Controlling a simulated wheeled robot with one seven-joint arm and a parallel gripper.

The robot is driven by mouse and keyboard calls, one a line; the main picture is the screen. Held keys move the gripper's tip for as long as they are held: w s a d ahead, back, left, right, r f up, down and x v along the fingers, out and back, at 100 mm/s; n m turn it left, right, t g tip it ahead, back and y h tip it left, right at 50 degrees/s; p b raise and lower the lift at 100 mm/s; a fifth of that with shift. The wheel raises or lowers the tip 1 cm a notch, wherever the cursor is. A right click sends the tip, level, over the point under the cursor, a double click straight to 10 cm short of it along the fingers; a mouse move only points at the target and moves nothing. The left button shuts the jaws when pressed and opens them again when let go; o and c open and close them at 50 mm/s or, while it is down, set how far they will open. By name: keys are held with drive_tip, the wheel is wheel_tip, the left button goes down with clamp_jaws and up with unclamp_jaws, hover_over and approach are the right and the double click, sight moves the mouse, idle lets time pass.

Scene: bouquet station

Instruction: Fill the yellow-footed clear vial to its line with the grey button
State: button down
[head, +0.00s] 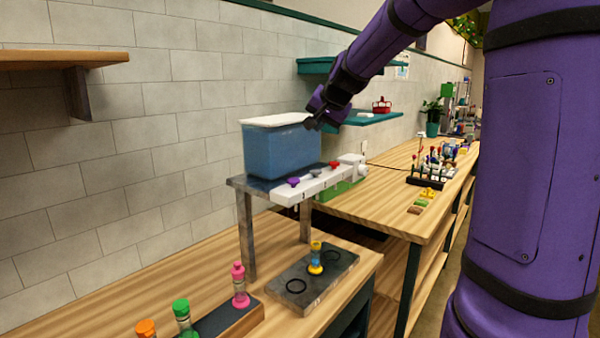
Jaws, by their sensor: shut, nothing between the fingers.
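The yellow-footed vial (316,258) stands upright on a dark plate (335,280) under the dispenser stand. Its foot and top are yellow and its middle looks blue; its fill line is too small to make out. The grey button (315,172) sits on the white strip (310,190) of the stand, between a purple button (293,181) and a red button (334,164). My gripper (313,124) is shut and empty, above the buttons and by the upper right corner of the blue tank. It touches no button.
The blue tank (275,150) with a white lid stands on the grey stand. Pink (239,288), green (182,315) and orange (146,328) topped vials stand at the front left. A teal shelf (370,118) juts from the wall behind my gripper.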

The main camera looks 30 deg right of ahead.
sight(318, 170)
idle(0.3)
drive_tip(key=shift+f, duration=4.4)
drive_tip(key=shift+f, duration=0.1)
drive_tip(key=shift+f, duration=0.35)
drive_tip(key=shift+f, duration=0.55)
drive_tip(key=shift+r, duration=1)
drive_tip(key=shift+r, duration=2.55)
